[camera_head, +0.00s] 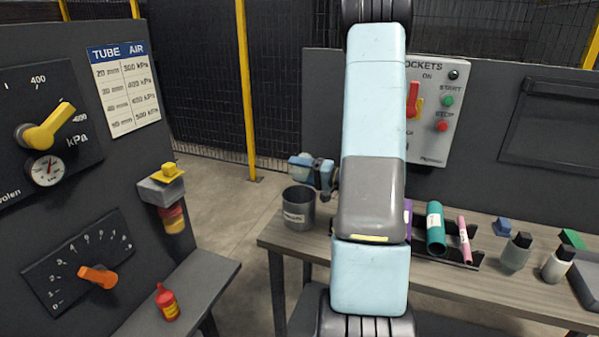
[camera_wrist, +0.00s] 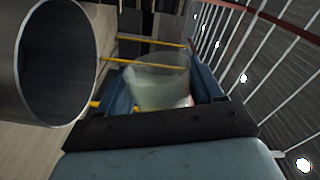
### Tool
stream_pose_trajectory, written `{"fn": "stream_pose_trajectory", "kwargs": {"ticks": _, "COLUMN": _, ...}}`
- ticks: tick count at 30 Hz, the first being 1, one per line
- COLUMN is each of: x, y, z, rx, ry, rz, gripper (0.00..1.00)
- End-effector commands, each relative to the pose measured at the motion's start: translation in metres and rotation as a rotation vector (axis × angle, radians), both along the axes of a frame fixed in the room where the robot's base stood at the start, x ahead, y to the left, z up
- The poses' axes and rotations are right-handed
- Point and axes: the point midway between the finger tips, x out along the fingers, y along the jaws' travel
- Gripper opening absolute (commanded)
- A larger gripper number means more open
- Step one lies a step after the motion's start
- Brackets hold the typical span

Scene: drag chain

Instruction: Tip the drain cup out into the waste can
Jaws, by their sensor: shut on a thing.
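My gripper (camera_head: 314,172) is shut on the drain cup, a pale translucent cup (camera_wrist: 160,82) that sits between its two blue fingers in the wrist view. In the head view the gripper is left of my arm, and the cup is too small there to make out clearly. The waste can (camera_head: 298,212) is a grey metal cylinder with a white label at the bench's left end. The gripper is just above its rim. In the wrist view the can's open mouth (camera_wrist: 62,60) is left of the cup, apart from it. The cup looks tilted relative to the can. Its contents are unclear.
The bench (camera_head: 460,285) carries a dark rack with a teal tube (camera_head: 435,228) and a pink tube (camera_head: 464,240). Two bottles (camera_head: 516,252) stand further right. A socket panel (camera_head: 438,112) is behind my arm. A red bottle (camera_head: 167,302) is on the left shelf.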

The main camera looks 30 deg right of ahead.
Motion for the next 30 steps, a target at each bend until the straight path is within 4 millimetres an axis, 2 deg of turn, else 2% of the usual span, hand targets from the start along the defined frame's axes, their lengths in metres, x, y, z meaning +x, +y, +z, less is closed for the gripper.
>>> {"fn": "stream_pose_trajectory", "kwargs": {"ticks": 30, "x": 0.014, "y": -0.020, "z": 0.012, "rx": 0.769, "ry": 0.539, "rz": -0.001, "gripper": 0.31}}
